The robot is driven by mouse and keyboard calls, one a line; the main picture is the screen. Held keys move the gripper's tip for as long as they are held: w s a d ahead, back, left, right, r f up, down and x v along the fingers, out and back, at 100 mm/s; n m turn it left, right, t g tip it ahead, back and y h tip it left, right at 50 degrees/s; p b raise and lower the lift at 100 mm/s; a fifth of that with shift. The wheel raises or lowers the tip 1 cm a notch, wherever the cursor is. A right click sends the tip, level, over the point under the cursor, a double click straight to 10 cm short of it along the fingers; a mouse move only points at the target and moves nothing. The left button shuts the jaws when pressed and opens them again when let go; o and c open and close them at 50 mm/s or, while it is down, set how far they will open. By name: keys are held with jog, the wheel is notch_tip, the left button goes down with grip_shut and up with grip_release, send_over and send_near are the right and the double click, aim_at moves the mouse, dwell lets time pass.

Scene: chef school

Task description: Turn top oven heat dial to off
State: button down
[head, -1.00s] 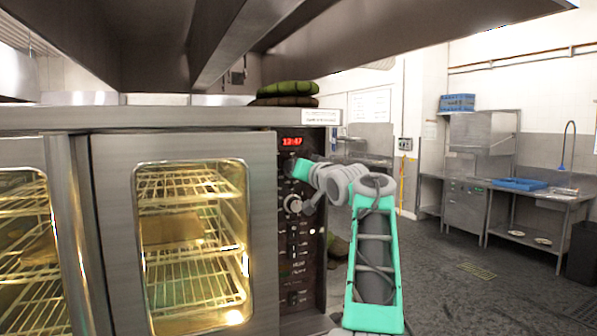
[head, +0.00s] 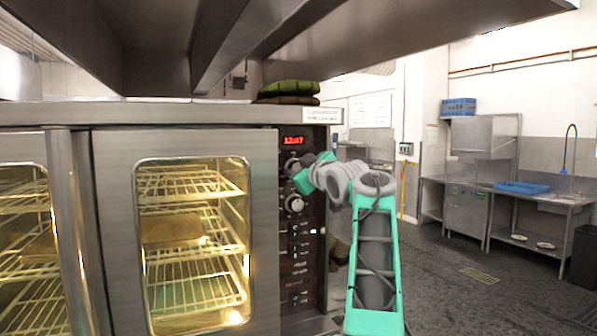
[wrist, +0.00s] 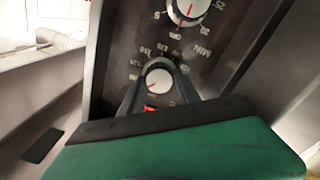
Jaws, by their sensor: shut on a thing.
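The top oven heat dial (wrist: 159,79) is a round pale knob with a red pointer mark, on the dark control panel (head: 312,240) right of the oven door. In the wrist view its red mark points to the lower left, and numbers ring it. My gripper (wrist: 158,66) has its two dark fingers on either side of this dial, shut on it. In the head view my gripper (head: 295,166) is at the upper dial, just under the red display (head: 293,141), and mostly hides it. A second, lower dial (head: 294,204) is untouched; it also shows in the wrist view (wrist: 187,9).
The closed oven door (head: 110,230) with lit racks stands left of the panel. A steel hood (head: 400,30) hangs overhead. Folded green cloths (head: 288,88) lie on the oven top. The floor (head: 440,260) to the right is open, before a sink counter (head: 560,197).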

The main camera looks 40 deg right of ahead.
jog(key=n, duration=0.2)
jog(key=n+b, duration=0.1)
jog(key=n, duration=0.1)
jog(key=shift+f+n, duration=0.2)
jog(key=shift+n, duration=0.1)
jog(key=n, duration=0.4)
jog(key=shift+b, duration=0.3)
jog(key=c, duration=0.9)
grip_release()
jog(key=b+v, duration=0.3)
jog(key=v, duration=0.4)
jog(key=shift+s+a+r+b, duration=0.1)
jog(key=shift+s+a+b, duration=0.1)
jog(key=shift+s+b, duration=0.2)
